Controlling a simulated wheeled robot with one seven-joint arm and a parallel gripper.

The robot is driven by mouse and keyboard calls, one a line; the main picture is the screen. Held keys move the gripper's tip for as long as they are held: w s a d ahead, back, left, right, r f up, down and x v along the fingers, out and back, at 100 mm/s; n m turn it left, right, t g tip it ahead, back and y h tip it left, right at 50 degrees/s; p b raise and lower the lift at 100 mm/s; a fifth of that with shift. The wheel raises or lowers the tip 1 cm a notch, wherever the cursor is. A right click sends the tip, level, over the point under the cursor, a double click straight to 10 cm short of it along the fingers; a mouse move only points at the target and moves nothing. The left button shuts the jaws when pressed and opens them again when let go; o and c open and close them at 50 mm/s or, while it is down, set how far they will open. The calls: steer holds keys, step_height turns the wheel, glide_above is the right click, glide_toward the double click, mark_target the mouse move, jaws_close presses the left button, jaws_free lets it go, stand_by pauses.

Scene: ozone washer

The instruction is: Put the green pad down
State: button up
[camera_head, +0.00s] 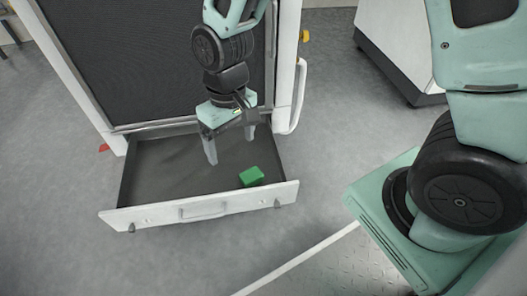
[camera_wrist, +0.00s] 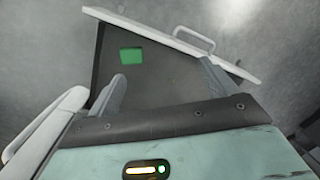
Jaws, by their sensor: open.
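The green pad (camera_head: 251,176) lies flat on the dark floor of the open drawer (camera_head: 160,182), near its front right corner. It also shows in the wrist view (camera_wrist: 131,55), beyond my fingers and apart from them. My gripper (camera_head: 231,148) is open and empty above the drawer, behind the pad in the head view. In the wrist view my two fingers (camera_wrist: 163,85) stand wide apart with nothing between them.
The drawer's white front (camera_head: 200,208) with its handle faces the robot. The tall cabinet (camera_head: 165,60) with a dark panel rises behind the drawer. A white vertical handle (camera_head: 298,95) stands at its right edge. A white unit (camera_head: 400,50) is at the upper right.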

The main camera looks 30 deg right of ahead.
steer(key=s+r+n+t, duration=0.1)
steer(key=s+r+n, duration=0.3)
steer(key=s+r, duration=0.7)
steer(key=s, duration=0.3)
steer(key=shift+s, duration=0.3)
steer(key=shift+d, duration=0.1)
